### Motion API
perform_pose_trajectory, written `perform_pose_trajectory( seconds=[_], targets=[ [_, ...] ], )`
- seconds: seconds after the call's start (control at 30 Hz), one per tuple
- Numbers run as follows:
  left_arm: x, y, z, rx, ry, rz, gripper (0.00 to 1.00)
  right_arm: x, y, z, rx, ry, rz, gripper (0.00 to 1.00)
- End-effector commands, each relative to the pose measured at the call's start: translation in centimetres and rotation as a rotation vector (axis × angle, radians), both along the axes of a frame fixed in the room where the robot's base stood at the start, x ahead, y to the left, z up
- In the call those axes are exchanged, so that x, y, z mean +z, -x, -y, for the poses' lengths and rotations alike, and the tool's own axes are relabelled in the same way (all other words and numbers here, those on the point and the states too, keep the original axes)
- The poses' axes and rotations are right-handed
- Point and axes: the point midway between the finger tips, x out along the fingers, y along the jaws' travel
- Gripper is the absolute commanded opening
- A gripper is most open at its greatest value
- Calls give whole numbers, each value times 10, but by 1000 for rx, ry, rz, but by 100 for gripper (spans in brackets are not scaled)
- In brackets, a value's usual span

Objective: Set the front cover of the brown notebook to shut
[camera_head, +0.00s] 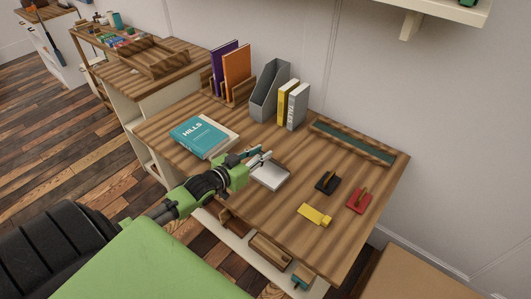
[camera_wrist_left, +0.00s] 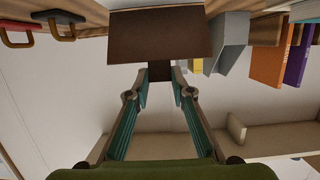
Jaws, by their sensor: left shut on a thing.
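The brown notebook lies on the plank-topped desk, its pale pages (camera_head: 271,177) showing in the head view, so it stands open. My left gripper (camera_head: 262,158) is over its far left side and hides part of it. In the left wrist view, which looks upside down, a brown panel (camera_wrist_left: 160,35), apparently the front cover, extends out ahead of the fingers. The left fingertips (camera_wrist_left: 160,76) are shut on its near part. The cover's exact angle is hard to tell. My right gripper is not in view.
A teal book (camera_head: 203,135) lies left of the notebook. A grey file holder (camera_head: 268,92) and upright books (camera_head: 292,105) stand behind. The desk's right front is bare.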

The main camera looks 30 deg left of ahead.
Motion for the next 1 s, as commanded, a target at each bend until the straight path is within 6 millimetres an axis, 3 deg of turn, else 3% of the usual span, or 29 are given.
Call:
perform_pose_trajectory(
  seconds=[0.03,0.2,0.5,0.67,1.0],
  targets=[
    [-16,7,-1,3,7,41,0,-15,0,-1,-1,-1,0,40],
    [-26,21,-2,3,17,188,0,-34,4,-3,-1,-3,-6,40],
    [-62,44,-3,3,19,186,0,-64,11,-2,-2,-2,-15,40],
    [-75,49,-3,3,28,311,0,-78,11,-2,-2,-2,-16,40],
    [-95,55,-4,1,25,303,0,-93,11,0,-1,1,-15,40]
  ],
)
